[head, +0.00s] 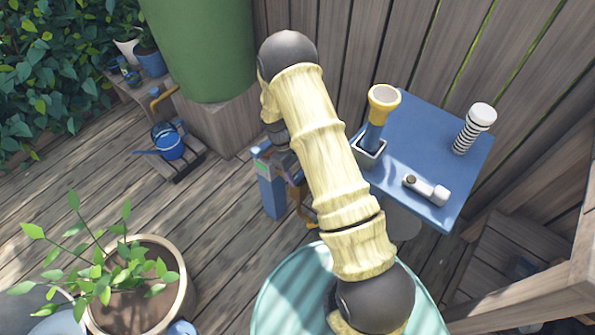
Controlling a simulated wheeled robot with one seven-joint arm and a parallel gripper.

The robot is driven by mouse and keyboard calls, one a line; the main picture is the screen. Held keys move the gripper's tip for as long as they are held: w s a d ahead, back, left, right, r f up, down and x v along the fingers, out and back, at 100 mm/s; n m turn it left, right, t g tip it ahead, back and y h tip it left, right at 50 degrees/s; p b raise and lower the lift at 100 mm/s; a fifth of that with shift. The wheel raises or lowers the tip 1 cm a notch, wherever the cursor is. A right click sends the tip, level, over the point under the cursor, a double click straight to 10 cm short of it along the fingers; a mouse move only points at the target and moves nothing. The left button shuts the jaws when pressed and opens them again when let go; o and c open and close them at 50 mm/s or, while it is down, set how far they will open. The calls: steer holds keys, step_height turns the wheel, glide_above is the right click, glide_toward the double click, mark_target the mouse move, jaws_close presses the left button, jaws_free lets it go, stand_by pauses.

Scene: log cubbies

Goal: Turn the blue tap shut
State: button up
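A blue post (270,190) stands on the deck left of the blue table, with a brass-coloured curved part (304,206) at its right side. I cannot make out a tap handle on it, because my arm and gripper cover much of this area. My gripper (285,166) points down at the top of the post, close to it. Whether it touches anything does not show. Its fingers are small and partly hidden, so their opening is unclear. Another tap, brass-coloured (163,95), sits at the left of the green barrel (205,50), above a blue watering can (168,143).
A potted plant (135,285) stands at lower left. A wooden fence closes the back. Deck between pot and post is clear.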

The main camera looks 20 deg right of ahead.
steer(key=shift+r+m+p, duration=0.1)
steer(key=shift+m+p, duration=0.2)
steer(key=shift+p, duration=0.1)
steer(key=shift+w+d+r+m+y+p, duration=0.1)
steer(key=shift+m+y+p, duration=0.15)
steer(key=shift+m+p, duration=0.35)
steer(key=shift+d+m+y+p, duration=0.1)
steer(key=shift+m+y+p, duration=0.15)
steer(key=shift+m+p, duration=0.3)
steer(key=m+y+p, duration=0.1)
steer(key=m, duration=0.1)
steer(key=m+y+p, duration=0.1)
steer(key=m+p, duration=0.1)
steer(key=m, duration=0.1)
steer(key=shift+d+g, duration=0.15)
steer(key=shift+g, duration=0.15)
steer(key=m+y+p, duration=0.1)
steer(key=m, duration=0.2)
steer(key=m+y+p, duration=0.1)
steer(key=m+p, duration=0.1)
steer(key=m, duration=0.1)
steer(key=shift+d, duration=0.1)
steer(key=shift+d+m+t+y+p, duration=0.1)
steer(key=shift+m+t+y+p, duration=0.3)
steer(key=shift+m, duration=0.65)
steer(key=shift+m+t+y+p, duration=0.3)
steer(key=shift+m+t+p, duration=0.2)
steer(key=shift+m, duration=0.5)
steer(key=o, duration=1)
steer(key=shift+f, duration=0.2)
